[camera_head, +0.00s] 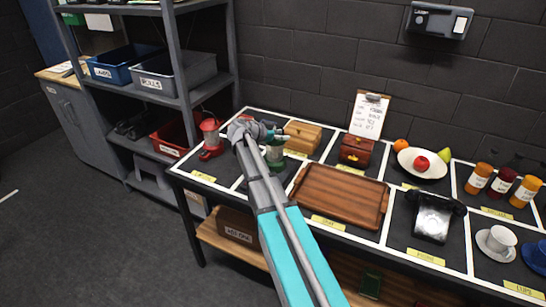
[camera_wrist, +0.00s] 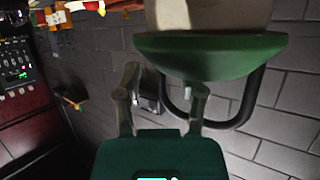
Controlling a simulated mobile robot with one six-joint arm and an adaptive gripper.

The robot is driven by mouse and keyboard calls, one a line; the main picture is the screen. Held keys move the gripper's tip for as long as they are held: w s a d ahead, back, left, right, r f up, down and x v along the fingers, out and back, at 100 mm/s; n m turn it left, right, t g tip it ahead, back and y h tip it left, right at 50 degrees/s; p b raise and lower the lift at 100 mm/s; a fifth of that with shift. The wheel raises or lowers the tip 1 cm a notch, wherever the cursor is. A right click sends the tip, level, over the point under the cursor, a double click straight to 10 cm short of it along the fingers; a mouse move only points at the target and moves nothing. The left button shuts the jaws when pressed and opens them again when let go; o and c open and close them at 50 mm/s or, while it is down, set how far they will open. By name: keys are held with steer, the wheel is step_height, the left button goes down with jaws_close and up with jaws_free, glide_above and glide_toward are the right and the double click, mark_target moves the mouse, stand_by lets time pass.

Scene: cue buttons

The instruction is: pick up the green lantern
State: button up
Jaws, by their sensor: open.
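The green lantern (camera_head: 275,156) stands on the table in the head view, partly hidden behind my arm. In the wrist view its green part (camera_wrist: 210,58) and a pale part above it fill the top right, close to the camera. A dark curved handle (camera_wrist: 252,105) hangs below the green part, passing near my right-hand finger.
A red lantern (camera_head: 211,139) stands to the left. A wooden box (camera_head: 303,136) is behind right, and a brown tray (camera_head: 340,195) lies to the right. A clipboard (camera_head: 369,114) leans at the back. A shelf rack (camera_head: 178,60) stands left of the table.

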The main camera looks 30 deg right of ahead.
steer(key=shift+c, duration=0.2)
jaws_close()
steer(key=shift+r, duration=0.2)
stand_by(0.5)
step_height(320, 180, up, 3)
steer(key=p, duration=0.3)
steer(key=shift+f, duration=0.1)
steer(key=s+a+r+p, duration=0.2)
steer(key=s+r+p, duration=0.8)
steer(key=s, duration=0.3)
steer(key=shift+s+a, duration=0.2)
steer(key=shift+s, duration=0.2)
steer(key=shift+f, duration=0.1)
